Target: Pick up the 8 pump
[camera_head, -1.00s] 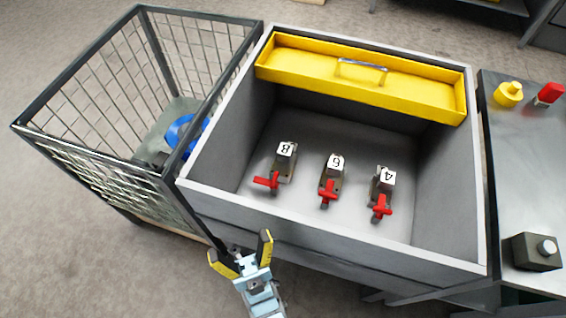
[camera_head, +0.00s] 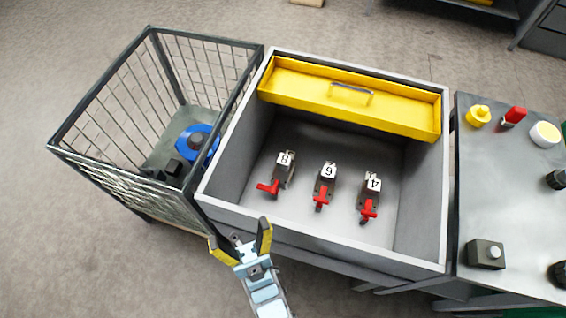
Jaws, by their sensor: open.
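The 8 pump (camera_head: 281,172) stands in the grey bin (camera_head: 328,254), leftmost of three in a row. It has a white label reading 8 on a dark body and a red handle pointing toward the near left. The 6 pump (camera_head: 325,184) is in the middle and the 4 pump (camera_head: 370,196) is on the right, both with red handles. My gripper (camera_head: 240,238) is open and empty, with yellow-tipped fingers. In the picture it appears at the bin's near left wall, below the 8 pump and apart from it.
A yellow tray (camera_head: 350,107) with a handle spans the bin's far end. A wire basket (camera_head: 118,188) on the left holds a blue round object (camera_head: 199,142) and dark items. A grey table (camera_head: 500,205) on the right bears several small items. The bin's walls surround the pumps.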

